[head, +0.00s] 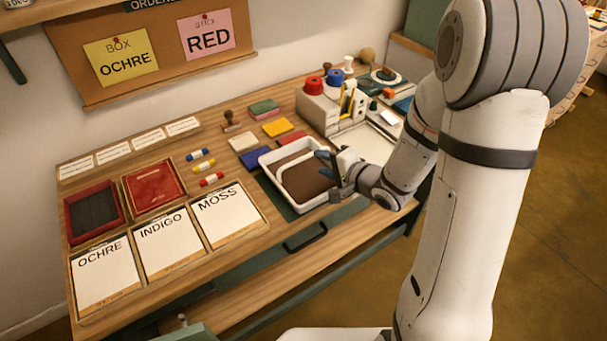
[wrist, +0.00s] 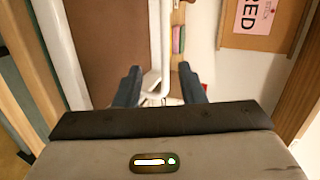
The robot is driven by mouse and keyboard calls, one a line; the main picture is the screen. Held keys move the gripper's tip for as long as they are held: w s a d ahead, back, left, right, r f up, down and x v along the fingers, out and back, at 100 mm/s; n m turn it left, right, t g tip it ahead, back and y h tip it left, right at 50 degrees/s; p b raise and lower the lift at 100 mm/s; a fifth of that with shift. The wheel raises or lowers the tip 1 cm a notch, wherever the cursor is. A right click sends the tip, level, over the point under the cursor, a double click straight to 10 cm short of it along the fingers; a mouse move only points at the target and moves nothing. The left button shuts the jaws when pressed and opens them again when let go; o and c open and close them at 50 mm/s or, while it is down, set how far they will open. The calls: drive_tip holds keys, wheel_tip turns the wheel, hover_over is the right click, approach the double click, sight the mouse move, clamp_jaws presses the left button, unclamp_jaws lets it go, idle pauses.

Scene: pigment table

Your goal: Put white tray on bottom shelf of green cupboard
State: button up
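The white tray (head: 312,204), a shallow rectangle with a brown inside, lies on the wooden table near its front edge. My gripper (head: 331,163) is at the tray's right side in the head view. In the wrist view my gripper (wrist: 160,75) has its two dark fingers spread apart. The tray's white rim (wrist: 155,45) shows between and beyond them, with a gap to each finger. The green cupboard is not clearly in view; a dark green panel (head: 425,20) shows at the top right, and I cannot tell whether it belongs to it.
Labelled cards (head: 168,243) and a red box (head: 153,187) fill the table's left. Open floor (head: 550,220) lies at the right.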

sight(305, 159)
drive_tip(key=shift+s+a+f+y, duration=0.1)
drive_tip(key=shift+a+f+y, duration=0.15)
drive_tip(key=shift+a+y, duration=0.1)
drive_tip(key=shift+a+f, duration=0.1)
drive_tip(key=shift+a, duration=0.2)
drive_tip(key=x, duration=0.7)
drive_tip(key=shift+a+r, duration=0.25)
drive_tip(key=shift+r, duration=0.1)
drive_tip(key=shift+c, duration=0.2)
clamp_jaws()
idle(0.4)
